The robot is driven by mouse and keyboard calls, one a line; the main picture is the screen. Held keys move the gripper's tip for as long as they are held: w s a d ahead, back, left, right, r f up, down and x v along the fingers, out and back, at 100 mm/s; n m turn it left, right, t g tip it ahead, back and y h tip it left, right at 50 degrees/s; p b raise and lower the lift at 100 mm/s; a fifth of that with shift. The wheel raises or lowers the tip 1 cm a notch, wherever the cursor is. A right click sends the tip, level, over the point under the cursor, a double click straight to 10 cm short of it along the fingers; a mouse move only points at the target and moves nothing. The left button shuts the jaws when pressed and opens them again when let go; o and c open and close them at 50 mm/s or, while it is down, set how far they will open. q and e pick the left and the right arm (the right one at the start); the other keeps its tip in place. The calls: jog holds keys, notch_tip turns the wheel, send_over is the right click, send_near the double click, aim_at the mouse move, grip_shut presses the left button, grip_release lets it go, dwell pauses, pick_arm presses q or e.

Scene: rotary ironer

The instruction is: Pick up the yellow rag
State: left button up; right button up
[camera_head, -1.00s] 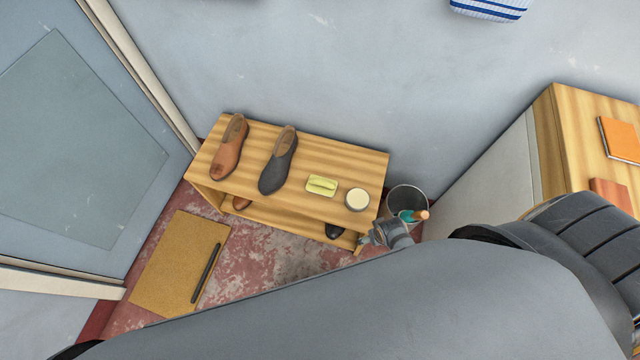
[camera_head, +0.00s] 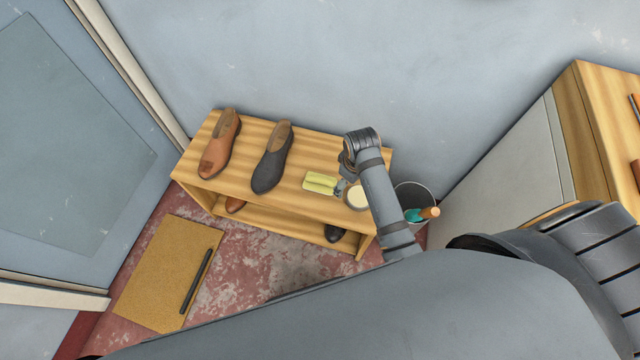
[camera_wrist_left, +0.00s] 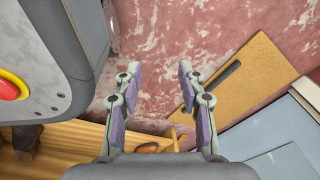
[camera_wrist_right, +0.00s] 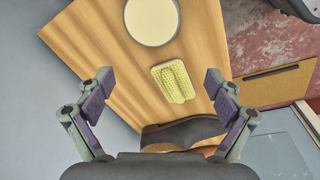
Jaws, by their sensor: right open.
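The yellow rag (camera_head: 320,182) lies folded on top of the wooden shoe bench, between the dark shoe and a round pale tin. In the right wrist view the rag (camera_wrist_right: 173,81) lies on the wood, ahead of and between the fingers of my right gripper (camera_wrist_right: 158,80). That gripper is open and empty, over the bench and apart from the rag. My right arm (camera_head: 378,195) reaches over the bench's right end in the head view and partly covers the tin. My left gripper (camera_wrist_left: 157,76) is open and empty above the red floor.
The bench (camera_head: 300,147) carries a brown shoe (camera_head: 220,145), a dark shoe (camera_head: 272,158) and the round tin (camera_head: 357,196). A bucket (camera_head: 421,193) with tools stands right of it. A mat (camera_head: 165,275) with a dark bar lies on the floor. A cabinet (camera_head: 500,165) stands at right.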

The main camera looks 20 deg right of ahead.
jog(key=w+a+n, duration=0.1)
jog(key=w+a, duration=0.1)
jog(key=w+a+n+g, duration=0.1)
jog(key=w+a+n, duration=0.1)
jog(key=w, duration=0.1)
jog(key=w+a+n, duration=0.1)
jog(key=w+a, duration=0.1)
jog(key=w, duration=0.1)
jog(key=shift+a+r+n+y, duration=0.1)
jog(key=shift+r+n+y, duration=0.1)
jog(key=shift+n+y, duration=0.15)
jog(key=shift+w+a+n+g, duration=0.2)
jog(key=shift+a+n+g, duration=0.1)
jog(key=shift+n, duration=0.05)
jog(key=b, duration=0.2)
send_over(320, 179)
notch_tip(320, 179, down, 5)
jog(key=shift+w+r, duration=0.1)
jog(key=shift+w, duration=0.05)
jog(key=shift+f+b, duration=0.9)
jog(key=shift+f, duration=1.9)
pick_arm(q)
jog(key=w, duration=0.6)
jog(key=shift+d+r, duration=0.2)
jog(key=shift+r, duration=0.25)
pick_arm(e)
jog(key=c, duration=1.2)
jog(key=shift+c, duration=0.2)
jog(key=shift+r, duration=0.1)
